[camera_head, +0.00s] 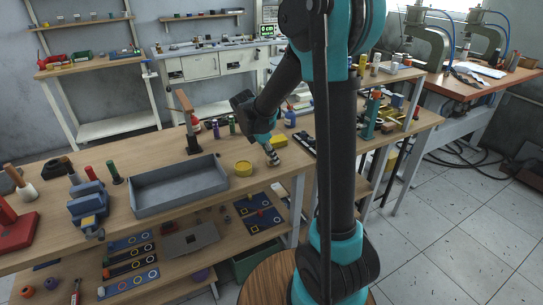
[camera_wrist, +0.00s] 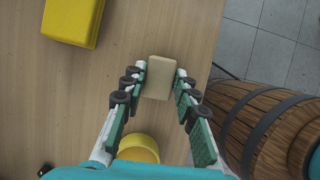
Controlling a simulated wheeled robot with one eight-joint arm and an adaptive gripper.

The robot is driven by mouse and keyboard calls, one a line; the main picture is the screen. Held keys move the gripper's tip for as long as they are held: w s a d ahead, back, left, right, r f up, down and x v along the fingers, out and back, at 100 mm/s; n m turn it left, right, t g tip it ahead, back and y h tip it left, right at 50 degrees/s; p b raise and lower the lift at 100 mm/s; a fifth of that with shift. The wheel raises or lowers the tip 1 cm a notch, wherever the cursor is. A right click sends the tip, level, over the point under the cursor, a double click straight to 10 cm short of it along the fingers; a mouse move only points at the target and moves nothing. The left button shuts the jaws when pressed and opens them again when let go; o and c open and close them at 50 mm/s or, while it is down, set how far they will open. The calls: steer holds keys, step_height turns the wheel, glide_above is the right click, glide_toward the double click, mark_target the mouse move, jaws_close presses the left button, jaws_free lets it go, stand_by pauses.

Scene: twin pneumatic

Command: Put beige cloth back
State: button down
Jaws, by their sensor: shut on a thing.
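The beige cloth (camera_wrist: 159,82) is a small folded rectangular block in the wrist view, between my two fingertips. My gripper (camera_wrist: 160,73) is shut on it, with one finger against each side. The cloth is over the wooden tabletop near its edge; I cannot tell if it touches the wood. The cloth cannot be made out clearly there.
A yellow block (camera_wrist: 72,18) lies beyond the cloth, and the yellow tin (camera_wrist: 140,150) is close below my gripper. A wooden barrel (camera_wrist: 265,125) stands beside the table edge. A grey tray (camera_head: 178,187) and blue vise (camera_head: 88,205) are farther left on the bench.

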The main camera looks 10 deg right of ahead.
steer(key=shift+f, duration=0.1)
steer(key=c, duration=1.2)
jaws_free()
steer(key=shift+o, duration=0.2)
steer(key=v, duration=1.2)
steer(key=s+d+f+m+t+y, duration=0.1)
steer(key=s+d+f+m+y, duration=0.1)
steer(key=s+d+f+m, duration=0.2)
steer(key=s+d+f+m+t+y, duration=0.1)
steer(key=s+d+f+m, duration=0.4)
steer(key=s+f+m, duration=0.5)
steer(key=s+m+y, duration=0.1)
steer(key=s+m, duration=0.5)
steer(key=m, duration=0.1)
steer(key=shift+s+m+t, duration=0.25)
steer(key=shift+m+t, duration=0.05)
steer(key=shift+t, duration=0.1)
steer(key=shift+f, duration=0.1)
